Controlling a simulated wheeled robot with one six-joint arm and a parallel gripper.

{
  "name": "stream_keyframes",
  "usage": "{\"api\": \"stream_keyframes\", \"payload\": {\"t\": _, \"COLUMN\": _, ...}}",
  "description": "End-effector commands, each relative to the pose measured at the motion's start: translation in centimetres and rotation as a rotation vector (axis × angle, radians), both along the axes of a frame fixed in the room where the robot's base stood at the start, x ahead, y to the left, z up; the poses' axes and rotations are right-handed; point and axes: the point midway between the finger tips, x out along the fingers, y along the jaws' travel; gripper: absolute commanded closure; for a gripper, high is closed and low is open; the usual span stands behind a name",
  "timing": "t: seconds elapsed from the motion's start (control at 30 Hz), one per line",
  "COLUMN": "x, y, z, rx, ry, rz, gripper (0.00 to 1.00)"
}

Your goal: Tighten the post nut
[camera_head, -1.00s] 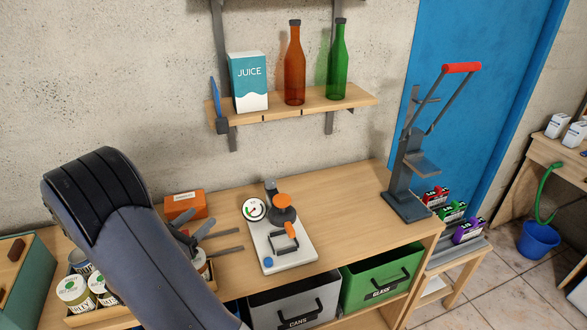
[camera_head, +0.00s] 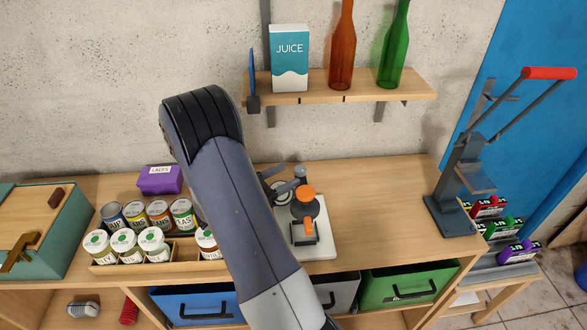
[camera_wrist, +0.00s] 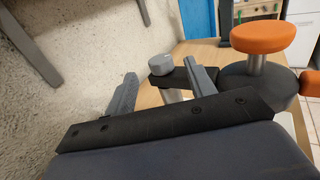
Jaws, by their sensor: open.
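The clamp device stands on a white board (camera_head: 319,243) on the bench, with an orange knob (camera_head: 305,191) over a dark round body (camera_head: 308,208). At its back a grey round nut (camera_head: 299,171) tops a short post. In the wrist view the nut (camera_wrist: 160,64) sits at the end of a dark arm joined to the round body (camera_wrist: 258,85). My gripper (camera_head: 286,177) is open and empty, reaching from the left. In the wrist view my gripper (camera_wrist: 160,72) has its fingers either side of the nut. I cannot tell whether they touch it. The gauge is mostly hidden.
A crate of cans (camera_head: 163,254) and a purple box (camera_head: 160,180) are on the left. A shelf (camera_head: 350,88) with a juice carton and bottles hangs above. A lever press (camera_head: 460,190) stands at right. The bench between device and press is clear.

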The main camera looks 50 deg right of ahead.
Motion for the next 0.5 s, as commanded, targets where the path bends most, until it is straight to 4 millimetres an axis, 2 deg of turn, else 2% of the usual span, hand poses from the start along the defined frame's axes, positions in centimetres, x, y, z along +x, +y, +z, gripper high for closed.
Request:
{"api": "stream_keyframes", "payload": {"t": 0.1, "x": -0.4, "y": -1.7, "z": 0.2, "rx": 0.000, "ry": 0.001, "rz": -0.004, "gripper": 0.48}}
{"api": "stream_keyframes", "payload": {"t": 0.2, "x": -0.5, "y": -2.6, "z": 0.1, "rx": 0.000, "ry": 0.001, "rz": -0.002, "gripper": 0.48}}
{"api": "stream_keyframes", "payload": {"t": 0.5, "x": -0.6, "y": -3.3, "z": 0.0, "rx": 0.000, "ry": 0.000, "rz": 0.001, "gripper": 0.48}}
